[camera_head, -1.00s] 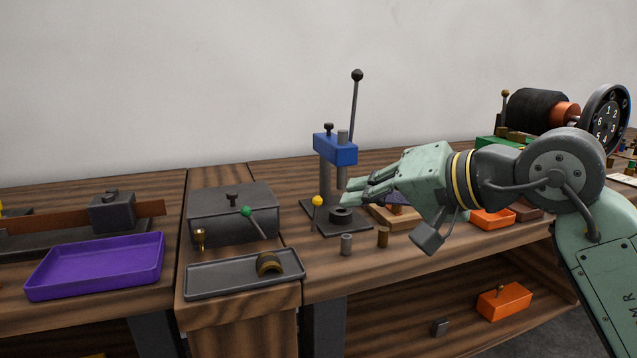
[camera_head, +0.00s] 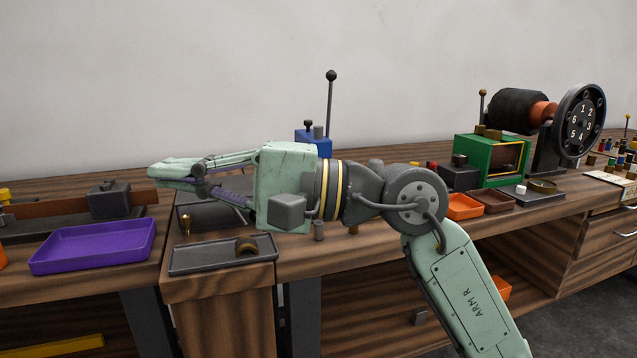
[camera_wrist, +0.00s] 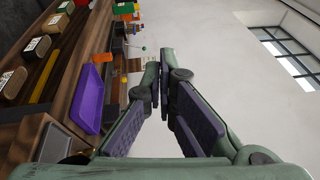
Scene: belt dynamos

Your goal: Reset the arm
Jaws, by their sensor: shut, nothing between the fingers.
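My gripper (camera_head: 157,176) is pale green and points left in the head view, in the air above the dark grey box and the grey tray. Its fingers are together with nothing between them. The wrist view shows the two fingers (camera_wrist: 158,72) close together, with purple-grey pads, against the white wall. My arm bends up from the lower right and hides most of the dark grey box and much of the blue-headed press (camera_head: 314,145).
The purple tray (camera_head: 95,247) lies on the left bench. At right stand a green box (camera_head: 490,158), a numbered black wheel (camera_head: 579,122) and an orange tray (camera_head: 464,207). Space above the benches is free.

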